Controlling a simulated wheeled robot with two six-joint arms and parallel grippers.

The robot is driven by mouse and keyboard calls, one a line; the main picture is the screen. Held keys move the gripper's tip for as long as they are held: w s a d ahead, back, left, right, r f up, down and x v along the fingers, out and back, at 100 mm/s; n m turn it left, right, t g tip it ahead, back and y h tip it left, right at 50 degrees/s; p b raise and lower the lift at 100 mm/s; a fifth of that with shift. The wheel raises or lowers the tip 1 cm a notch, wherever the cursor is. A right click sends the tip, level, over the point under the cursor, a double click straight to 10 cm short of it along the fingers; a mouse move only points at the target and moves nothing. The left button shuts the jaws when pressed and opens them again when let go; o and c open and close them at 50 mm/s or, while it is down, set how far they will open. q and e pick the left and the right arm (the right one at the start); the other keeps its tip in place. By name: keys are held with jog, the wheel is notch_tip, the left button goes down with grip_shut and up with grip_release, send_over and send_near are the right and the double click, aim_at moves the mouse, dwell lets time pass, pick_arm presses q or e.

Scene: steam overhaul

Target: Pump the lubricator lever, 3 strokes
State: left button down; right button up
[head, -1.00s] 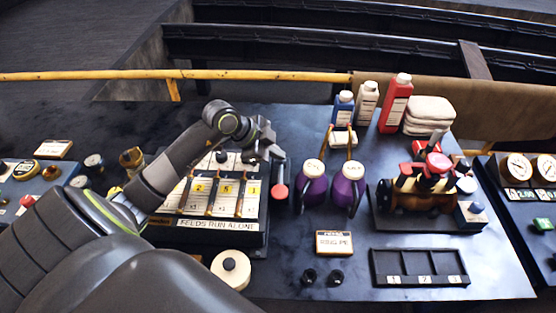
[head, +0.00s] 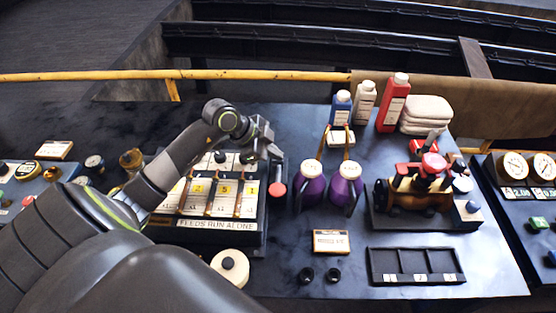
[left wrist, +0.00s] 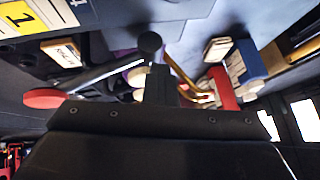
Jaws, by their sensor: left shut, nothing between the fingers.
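The lubricator (head: 205,225) is a dark box with a white numbered front, marked "FEEDS RUN ALONE", left of the table's middle. Its lever appears to be the short rod with a red knob (head: 278,189) at the box's right side. My left gripper (head: 272,150) is shut and empty, just above the red knob at the upper right of the box. In the left wrist view the dark fingers (left wrist: 158,84) are at the centre. There a grey rod runs from the red knob (left wrist: 45,98) towards them. I cannot tell whether they touch it. My right gripper is not in view.
Two purple oil cans (head: 312,187) stand close to the right of the lever.

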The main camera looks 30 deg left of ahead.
pick_arm(q)
jog(key=shift+w+a+r+p, duration=0.25)
jog(key=shift+r+p, duration=0.3)
jog(key=shift+p, duration=0.1)
jog(key=shift+w+a+r+p, duration=0.25)
jog(key=shift+r+p, duration=0.25)
jog(key=shift+p, duration=0.1)
jog(key=shift+w+a+r+p, duration=0.25)
jog(key=shift+r+p, duration=0.3)
jog(key=shift+p, duration=0.1)
jog(key=shift+d+r, duration=0.1)
jog(key=shift+r, duration=0.3)
jog(key=shift+w, duration=0.1)
